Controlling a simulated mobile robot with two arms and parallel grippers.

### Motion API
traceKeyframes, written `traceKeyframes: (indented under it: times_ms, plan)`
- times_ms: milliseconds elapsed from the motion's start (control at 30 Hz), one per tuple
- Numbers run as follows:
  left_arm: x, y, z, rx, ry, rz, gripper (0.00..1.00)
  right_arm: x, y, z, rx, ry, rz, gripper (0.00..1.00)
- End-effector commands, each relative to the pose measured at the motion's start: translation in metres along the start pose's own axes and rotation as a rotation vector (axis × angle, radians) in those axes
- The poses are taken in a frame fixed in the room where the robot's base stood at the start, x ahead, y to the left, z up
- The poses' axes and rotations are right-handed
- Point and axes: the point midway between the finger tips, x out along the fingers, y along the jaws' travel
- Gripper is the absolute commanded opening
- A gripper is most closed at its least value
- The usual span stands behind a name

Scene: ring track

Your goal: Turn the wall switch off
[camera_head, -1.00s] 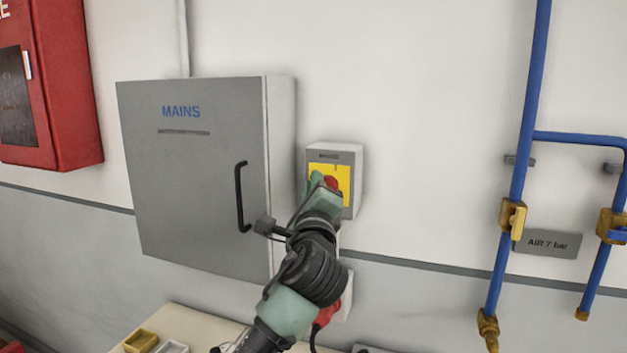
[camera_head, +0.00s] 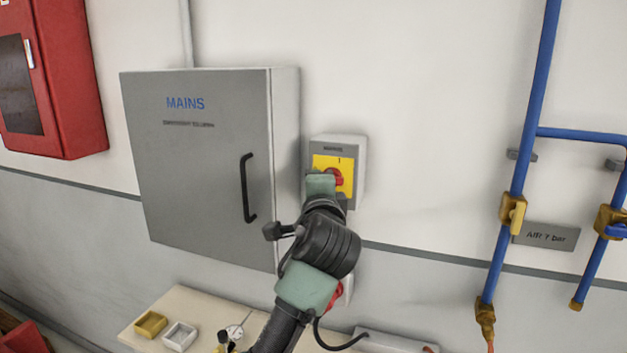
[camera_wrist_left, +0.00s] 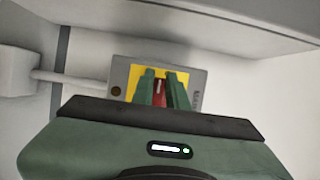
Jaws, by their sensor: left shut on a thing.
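The wall switch (camera_head: 357,172) is a grey box with a yellow plate and a red rotary handle (camera_head: 334,176), mounted right of the MAINS cabinet. My left gripper (camera_head: 324,182) is in front of it and covers the lower left of the plate. In the left wrist view my left gripper (camera_wrist_left: 163,90) has its two green fingers on either side of the red handle (camera_wrist_left: 160,92), shut on it. The yellow plate (camera_wrist_left: 133,78) shows around the fingers. A "1" mark shows at the plate's top in the head view. My right gripper is not in view.
The grey MAINS cabinet (camera_head: 205,160) with a black handle (camera_head: 247,188) stands close left of the switch. Blue air pipes (camera_head: 521,160) with brass valves run at the right. A bench (camera_head: 190,303) with small trays is below. The wall between switch and pipes is clear.

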Motion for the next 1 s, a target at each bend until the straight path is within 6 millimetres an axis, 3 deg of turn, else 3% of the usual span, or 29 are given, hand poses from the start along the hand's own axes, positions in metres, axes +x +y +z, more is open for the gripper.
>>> traceKeyframes:
  times_ms: [33, 400, 433, 500, 1000]
  plan:
    - [-0.0013, 0.0050, -0.0066, -0.005, 0.014, 0.012, 0.00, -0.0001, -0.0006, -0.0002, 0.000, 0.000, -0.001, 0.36]
    - [-0.0014, 0.0044, -0.0065, -0.010, 0.014, 0.012, 0.00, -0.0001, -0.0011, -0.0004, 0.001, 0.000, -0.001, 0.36]
    - [-0.0014, 0.0044, -0.0065, -0.010, 0.014, 0.012, 0.17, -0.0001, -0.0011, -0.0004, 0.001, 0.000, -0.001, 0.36]
    - [-0.0014, 0.0040, -0.0066, -0.010, 0.015, 0.011, 0.36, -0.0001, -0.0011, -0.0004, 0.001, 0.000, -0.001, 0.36]
    - [-0.0053, 0.0024, -0.0031, -0.010, 0.008, 0.005, 0.36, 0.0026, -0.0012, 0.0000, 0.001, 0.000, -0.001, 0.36]
